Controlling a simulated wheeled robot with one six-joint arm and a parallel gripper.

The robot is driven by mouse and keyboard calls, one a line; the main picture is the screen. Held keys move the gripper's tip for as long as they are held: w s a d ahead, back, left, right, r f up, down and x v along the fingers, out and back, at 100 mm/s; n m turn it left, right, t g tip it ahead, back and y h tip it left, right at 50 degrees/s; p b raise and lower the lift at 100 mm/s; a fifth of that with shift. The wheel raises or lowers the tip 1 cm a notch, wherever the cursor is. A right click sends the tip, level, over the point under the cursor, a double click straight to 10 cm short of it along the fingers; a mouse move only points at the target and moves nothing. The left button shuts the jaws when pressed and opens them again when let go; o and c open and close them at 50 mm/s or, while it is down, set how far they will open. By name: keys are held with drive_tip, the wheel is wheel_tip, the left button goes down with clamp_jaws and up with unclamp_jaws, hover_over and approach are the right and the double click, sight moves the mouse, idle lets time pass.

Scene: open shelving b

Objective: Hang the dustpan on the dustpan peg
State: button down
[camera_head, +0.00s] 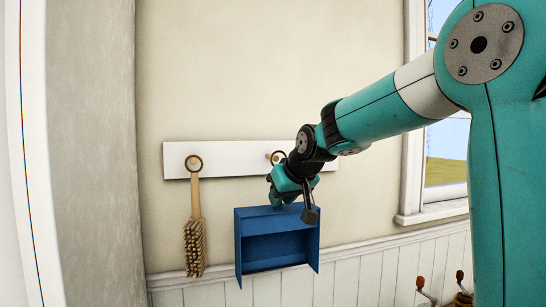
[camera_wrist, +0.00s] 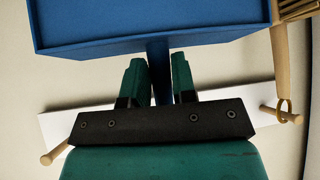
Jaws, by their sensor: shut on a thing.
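The blue dustpan (camera_head: 280,223) hangs below my gripper (camera_head: 292,190), its open side facing me. My gripper is shut on its handle, which shows between the two fingers (camera_wrist: 160,82) in the wrist view. The dustpan (camera_wrist: 150,28) fills the top of that view. The dustpan peg (camera_head: 271,157) is the right peg on the white board (camera_head: 232,158), just above and left of my wrist. A dark ring (camera_head: 279,153) shows at this peg; I cannot tell whether it is around the peg or in front of it. In the wrist view the peg (camera_wrist: 54,154) is at lower left.
A brush (camera_head: 195,240) hangs by its ring on the left peg (camera_head: 192,162), left of the dustpan with a small gap. A window (camera_head: 445,150) is at the right. Wooden-handled items (camera_head: 460,290) stand at the bottom right. Wall is bare around the board.

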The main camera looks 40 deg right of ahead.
drive_tip(key=shift+w, duration=0.1)
idle(0.3)
drive_tip(key=shift+w+d, duration=0.15)
drive_tip(key=shift+w, duration=0.2)
drive_tip(key=shift+w+d+p, duration=0.2)
drive_tip(key=shift+w+p, duration=0.1)
drive_tip(key=shift+w, duration=0.45)
drive_tip(key=shift+w+d+p, duration=0.2)
drive_tip(key=shift+w+p, duration=0.1)
drive_tip(key=shift+w, duration=0.4)
drive_tip(key=shift+f+b, duration=0.4)
drive_tip(key=shift+b, duration=0.15)
idle(1.1)
idle(0.3)
drive_tip(key=c, duration=0.8)
unclamp_jaws()
drive_tip(key=shift+c, duration=0.2)
drive_tip(key=shift+f, duration=0.1)
